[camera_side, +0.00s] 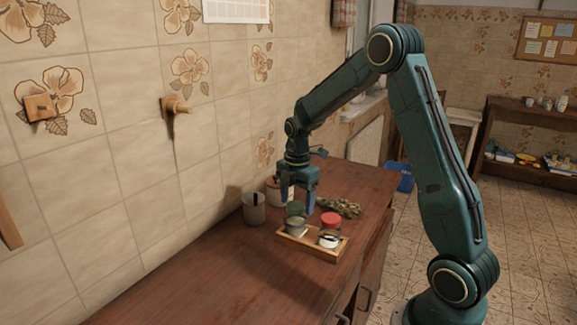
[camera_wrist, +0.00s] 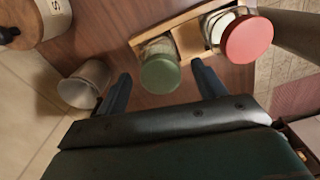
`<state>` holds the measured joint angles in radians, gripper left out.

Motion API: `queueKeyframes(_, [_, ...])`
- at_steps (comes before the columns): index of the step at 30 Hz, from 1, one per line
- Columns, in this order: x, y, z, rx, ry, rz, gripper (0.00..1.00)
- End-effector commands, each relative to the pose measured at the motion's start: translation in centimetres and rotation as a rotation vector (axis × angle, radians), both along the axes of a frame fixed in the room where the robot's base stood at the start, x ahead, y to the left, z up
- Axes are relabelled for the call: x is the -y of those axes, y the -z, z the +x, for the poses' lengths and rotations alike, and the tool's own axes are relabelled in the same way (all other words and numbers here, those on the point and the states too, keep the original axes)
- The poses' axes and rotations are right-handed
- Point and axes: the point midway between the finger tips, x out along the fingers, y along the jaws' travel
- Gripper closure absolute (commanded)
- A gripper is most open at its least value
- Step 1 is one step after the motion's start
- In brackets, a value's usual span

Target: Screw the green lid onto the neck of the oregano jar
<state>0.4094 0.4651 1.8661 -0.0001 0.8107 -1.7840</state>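The green lid (camera_side: 295,208) shows above a small greyish jar (camera_side: 295,228) in the wooden tray (camera_side: 292,243). In the wrist view the round green lid (camera_wrist: 160,78) covers part of a glass jar (camera_wrist: 158,47). I cannot read a label, and cannot tell whether the lid is seated on the neck. My gripper (camera_side: 297,202) points down over the tray. In the wrist view the fingers of my gripper (camera_wrist: 162,72) are spread, one on each side of the lid, with a visible gap on both sides. Nothing is held.
A red-lidded jar (camera_side: 330,220) stands beside it in the tray. A grey cup (camera_side: 254,208) and a pale canister (camera_side: 274,189) stand near the tiled wall. A patterned green cloth-like item (camera_side: 340,207) lies behind the tray. The near counter (camera_side: 215,285) is clear.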

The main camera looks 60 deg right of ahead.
Motion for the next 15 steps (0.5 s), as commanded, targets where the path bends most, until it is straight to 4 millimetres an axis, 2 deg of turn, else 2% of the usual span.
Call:
queueKeyframes(8, [0.0,-0.2,0.0,0.001,0.0,0.0,0.3])
queueKeyframes(15, [0.0,-1.7,0.1,0.003,0.0,-0.002,0.3])
